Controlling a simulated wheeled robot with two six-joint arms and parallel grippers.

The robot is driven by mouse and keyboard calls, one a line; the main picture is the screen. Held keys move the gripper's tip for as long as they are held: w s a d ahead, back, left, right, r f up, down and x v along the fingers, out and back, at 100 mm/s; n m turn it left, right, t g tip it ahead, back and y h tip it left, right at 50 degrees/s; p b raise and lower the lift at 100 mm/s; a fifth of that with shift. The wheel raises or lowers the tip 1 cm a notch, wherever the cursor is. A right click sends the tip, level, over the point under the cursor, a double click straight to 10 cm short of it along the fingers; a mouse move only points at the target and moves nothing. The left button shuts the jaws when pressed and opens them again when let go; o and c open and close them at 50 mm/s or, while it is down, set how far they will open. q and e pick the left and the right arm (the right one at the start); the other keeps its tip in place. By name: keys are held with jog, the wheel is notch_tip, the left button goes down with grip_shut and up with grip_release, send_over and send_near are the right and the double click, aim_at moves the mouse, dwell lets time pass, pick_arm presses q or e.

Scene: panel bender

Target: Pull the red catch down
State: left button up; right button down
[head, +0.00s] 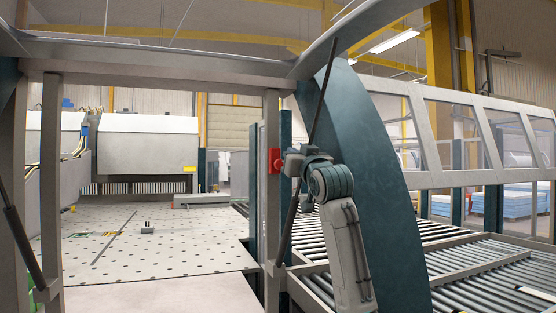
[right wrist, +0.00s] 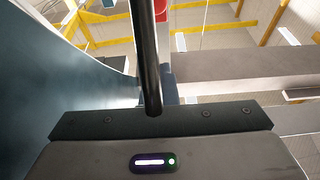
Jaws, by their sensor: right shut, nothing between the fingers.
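The red catch (head: 275,160) sits on the upright grey post of the machine frame, right of centre in the head view. A small part of red also shows at the top of the right wrist view (right wrist: 161,10), partly behind a black rod. My right gripper (head: 291,158) is at the catch's height, close to its right side. It is shut with nothing held. Whether it touches the catch I cannot tell. In the right wrist view the gripper's dark body fills the bottom and its fingertips are not clear. My left gripper is not in view.
A black strut (head: 319,105) runs down beside the post, close to my right gripper. A large dark teal curved panel (head: 365,150) stands right of it. Roller conveyors (head: 450,245) lie at the right. The perforated table (head: 150,240) lies left, with the machine behind.

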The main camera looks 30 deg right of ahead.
aim_at(275, 151)
jog(key=r+p+x, duration=0.1)
jog(key=p+x, duration=0.6)
jog(key=x, duration=0.2)
notch_tip(275, 151, down, 4)
jog(key=shift+w+d+f+p, duration=0.1)
jog(key=shift+w+f+p, duration=0.1)
jog(key=shift+p, duration=0.6)
jog(key=shift+s, duration=0.1)
jog(key=shift+f, duration=0.1)
